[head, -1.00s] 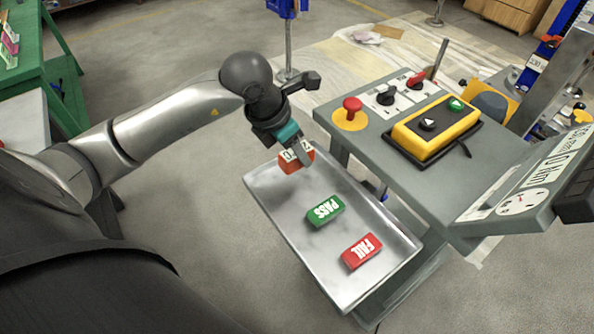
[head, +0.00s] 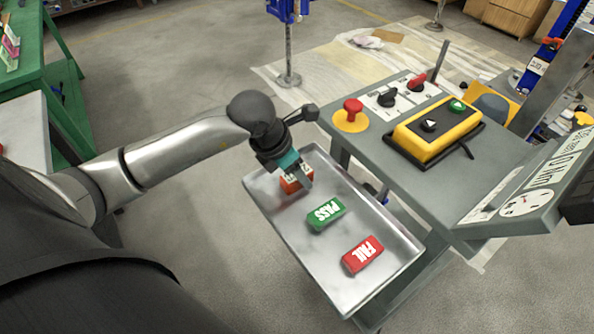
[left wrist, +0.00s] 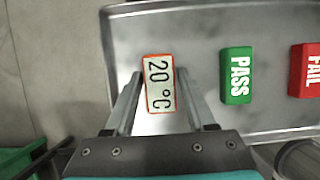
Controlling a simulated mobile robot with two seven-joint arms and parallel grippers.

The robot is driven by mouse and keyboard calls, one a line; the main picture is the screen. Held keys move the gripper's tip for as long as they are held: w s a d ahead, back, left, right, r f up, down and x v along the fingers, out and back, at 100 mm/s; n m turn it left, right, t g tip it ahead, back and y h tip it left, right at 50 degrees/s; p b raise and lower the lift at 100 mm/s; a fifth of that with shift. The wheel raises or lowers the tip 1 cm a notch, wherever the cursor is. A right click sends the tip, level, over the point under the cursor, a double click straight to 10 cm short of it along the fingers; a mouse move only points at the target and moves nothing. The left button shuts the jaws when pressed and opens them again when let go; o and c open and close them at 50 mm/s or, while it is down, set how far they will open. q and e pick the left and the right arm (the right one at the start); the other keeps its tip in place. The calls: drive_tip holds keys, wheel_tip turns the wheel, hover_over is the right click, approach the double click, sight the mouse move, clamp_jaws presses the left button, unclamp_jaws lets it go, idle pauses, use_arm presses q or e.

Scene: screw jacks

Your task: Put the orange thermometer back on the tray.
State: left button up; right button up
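The orange thermometer (head: 291,184) is a small block with a pale face that reads "20 °C" in the left wrist view (left wrist: 160,84). It is at the far left end of the metal tray (head: 335,281), low over the tray floor or on it; I cannot tell if it touches. My left gripper (head: 302,184) points down there, its two fingers on either side of the thermometer. In the left wrist view the fingertips (left wrist: 160,72) sit close against its long sides, with no clear gap. The fingers partly hide it in the head view. My right gripper is not in view.
A green PASS block (head: 326,213) and a red FAIL block (head: 362,255) lie on the tray. The grey console with a red button (head: 352,107) and a yellow control box (head: 432,132) stands beside the tray on the right. Bare tray floor surrounds the blocks.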

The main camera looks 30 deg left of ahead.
use_arm(q)
drive_tip(key=shift+o, duration=1.3)
drive_tip(key=shift+r, duration=0.1)
drive_tip(key=shift+r, duration=0.25)
drive_tip(key=p+v, duration=0.1)
drive_tip(key=v, duration=1)
drive_tip(key=shift+s+r+p, duration=0.25)
drive_tip(key=shift+s+p, duration=0.05)
drive_tip(key=shift+a, duration=0.1)
